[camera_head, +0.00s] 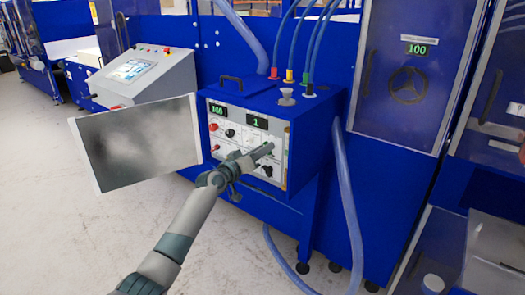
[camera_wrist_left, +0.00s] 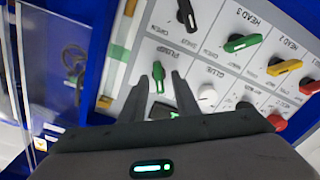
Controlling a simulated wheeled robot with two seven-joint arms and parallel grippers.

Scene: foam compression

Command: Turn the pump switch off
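The pump switch (camera_wrist_left: 158,76) is a small green knob on the white control panel in the left wrist view, under a label that appears upside down. In the head view my left gripper (camera_head: 262,152) reaches the right part of the panel (camera_head: 222,150) and covers the switch. In the left wrist view the two dark fingers of my left gripper (camera_wrist_left: 161,88) stand apart, with the green knob between their tips. I cannot tell whether they touch it. My right gripper is not in view.
Nearby on the panel are a white glue knob (camera_wrist_left: 207,95), a green knob (camera_wrist_left: 242,43), a yellow knob (camera_wrist_left: 284,67), a red knob (camera_wrist_left: 277,122) and a black knob (camera_wrist_left: 187,14).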

